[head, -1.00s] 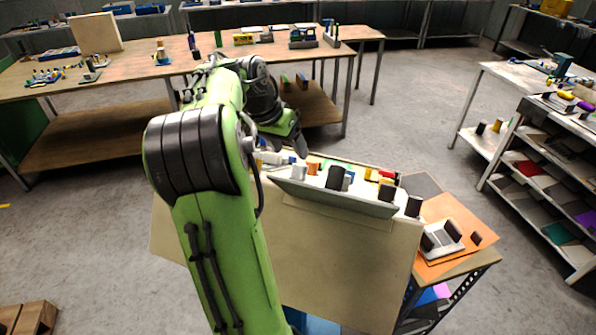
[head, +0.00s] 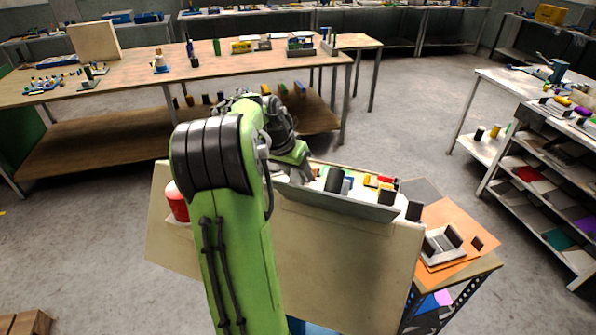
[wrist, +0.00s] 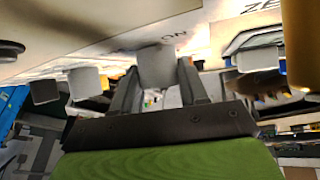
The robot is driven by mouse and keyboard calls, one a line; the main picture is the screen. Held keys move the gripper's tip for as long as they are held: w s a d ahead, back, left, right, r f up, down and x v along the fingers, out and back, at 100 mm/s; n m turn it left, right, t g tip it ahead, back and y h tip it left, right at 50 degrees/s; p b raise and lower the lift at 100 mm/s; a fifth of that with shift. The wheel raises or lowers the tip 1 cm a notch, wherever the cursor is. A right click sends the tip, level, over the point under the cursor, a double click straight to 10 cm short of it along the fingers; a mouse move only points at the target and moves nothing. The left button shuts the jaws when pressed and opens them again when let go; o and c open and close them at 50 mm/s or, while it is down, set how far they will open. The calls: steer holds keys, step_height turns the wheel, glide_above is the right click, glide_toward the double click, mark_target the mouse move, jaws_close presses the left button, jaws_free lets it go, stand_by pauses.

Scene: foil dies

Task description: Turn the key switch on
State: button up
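In the wrist view a grey block-shaped knob (wrist: 156,65) stands out from a pale panel with upside-down "ON" lettering near it. It looks like the key switch's handle. My gripper (wrist: 158,72) has its two dark fingers apart, one on each side of this knob, near its edges. I cannot tell whether they touch it. In the head view my gripper (head: 300,172) is at the back left part of the panel box (head: 340,250), and the arm hides the knob.
A red round button (head: 178,203) is at the panel's left, beside my arm. In the wrist view a yellow part (wrist: 301,40) is at right. A wooden workbench (head: 120,75) stands behind.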

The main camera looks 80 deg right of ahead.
steer(key=shift+c, duration=1)
steer(key=shift+r, duration=0.1)
steer(key=p, duration=0.1)
steer(key=m+g+p, duration=0.1)
steer(key=p, duration=0.1)
steer(key=shift+a+r+g+y, duration=0.1)
steer(key=shift+r+g+y, duration=0.05)
steer(key=shift+g+y, duration=0.15)
steer(key=shift+f+m+g+p, duration=0.2)
steer(key=shift+m+g+p, duration=0.1)
steer(key=shift+m+p, duration=0.25)
steer(key=o, duration=1.1)
steer(key=shift+c, duration=0.2)
